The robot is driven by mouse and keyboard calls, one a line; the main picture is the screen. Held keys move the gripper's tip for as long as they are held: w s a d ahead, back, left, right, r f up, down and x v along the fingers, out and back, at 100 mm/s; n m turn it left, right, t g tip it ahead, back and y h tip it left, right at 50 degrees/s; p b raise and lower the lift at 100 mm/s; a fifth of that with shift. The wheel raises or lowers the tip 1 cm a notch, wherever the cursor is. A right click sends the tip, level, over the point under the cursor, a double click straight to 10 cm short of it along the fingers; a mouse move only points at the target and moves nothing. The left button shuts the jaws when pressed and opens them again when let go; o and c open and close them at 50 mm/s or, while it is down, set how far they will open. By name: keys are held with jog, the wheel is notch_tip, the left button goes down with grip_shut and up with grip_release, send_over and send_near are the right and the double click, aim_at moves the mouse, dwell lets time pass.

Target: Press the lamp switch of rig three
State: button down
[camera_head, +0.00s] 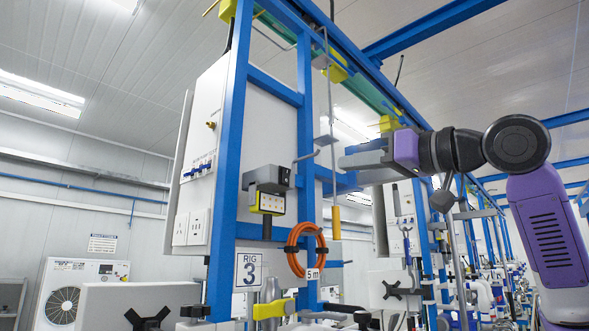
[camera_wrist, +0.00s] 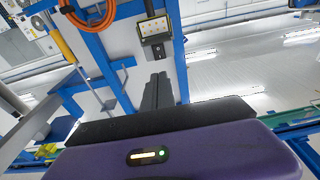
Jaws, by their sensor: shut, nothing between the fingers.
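The rig three sign (camera_head: 249,270) hangs low on a blue frame post. Above it, a lamp (camera_head: 270,203) with a yellow-edged face is mounted on the blue frame, under a grey box (camera_head: 263,177). A small dark part that looks like the switch (camera_head: 284,175) sits on the box's right side. In the wrist view the lamp (camera_wrist: 153,27) shows lit or yellowish dots, with the dark switch-like part (camera_wrist: 158,48) beside it. My gripper (camera_head: 343,162) is shut and empty, pointing left, apart from the box. Its fingers (camera_wrist: 159,78) point towards the box in the wrist view.
A blue upright (camera_head: 306,130) and crossbar stand close to my fingers. A thin hanging rod with a yellow handle (camera_head: 336,222) is near them too. An orange hose coil (camera_head: 291,250) hangs below the lamp. A white panel (camera_head: 199,228) with sockets is at left.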

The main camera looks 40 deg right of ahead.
jog(key=p, duration=0.5)
send_near(287, 170)
jog(key=w, duration=0.5)
jog(key=shift+w+r, duration=0.5)
jog(key=shift+w, duration=0.4)
jog(key=shift+a, duration=0.1)
